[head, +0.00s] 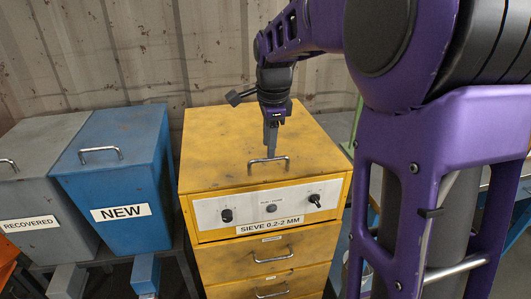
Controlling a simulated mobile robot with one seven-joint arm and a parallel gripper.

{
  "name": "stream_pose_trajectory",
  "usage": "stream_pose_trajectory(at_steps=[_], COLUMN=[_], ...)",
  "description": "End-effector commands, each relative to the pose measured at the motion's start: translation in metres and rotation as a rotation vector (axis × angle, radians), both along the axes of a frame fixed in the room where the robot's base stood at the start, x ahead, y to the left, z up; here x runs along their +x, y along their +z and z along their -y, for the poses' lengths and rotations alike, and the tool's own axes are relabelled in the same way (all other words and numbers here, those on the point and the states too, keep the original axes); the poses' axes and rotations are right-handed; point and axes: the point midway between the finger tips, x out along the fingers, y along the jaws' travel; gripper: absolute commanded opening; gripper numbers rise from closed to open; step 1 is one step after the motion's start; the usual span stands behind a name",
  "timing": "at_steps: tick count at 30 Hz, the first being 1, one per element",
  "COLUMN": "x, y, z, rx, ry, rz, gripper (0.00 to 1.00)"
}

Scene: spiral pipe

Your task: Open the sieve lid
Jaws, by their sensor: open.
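The sieve is a yellow cabinet labelled "SIEVE 0.2-2 MM", and its flat yellow lid (215,148) forms the top and lies closed. A metal bar handle (268,165) stands on the lid near its front edge. My gripper (270,148) points down just above and behind the handle, near its middle. It is open and holds nothing that I can see. The fingers overlap in this view, so the gap between them and any contact with the handle cannot be told.
A control panel (270,205) with knobs is on the sieve's front, above drawers with handles (273,256). A blue "NEW" bin (125,180) and a grey "RECOVERED" bin (45,190) stand to the left. A corrugated wall (130,50) is behind. My arm covers the right side.

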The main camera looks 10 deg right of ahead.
Motion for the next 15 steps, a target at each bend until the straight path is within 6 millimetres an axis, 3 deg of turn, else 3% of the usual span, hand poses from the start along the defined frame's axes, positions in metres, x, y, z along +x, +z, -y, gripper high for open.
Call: stream_pose_trajectory(at_steps=[1, 6, 15], x=[0.001, 0.005, 0.006], y=[-0.011, -0.027, -0.032], z=[0.000, 0.000, 0.000], rx=[0.000, 0.000, 0.000], ry=[-0.001, -0.001, -0.001], rz=[-0.004, -0.001, 0.000], gripper=[0.43, 0.43, 0.43])
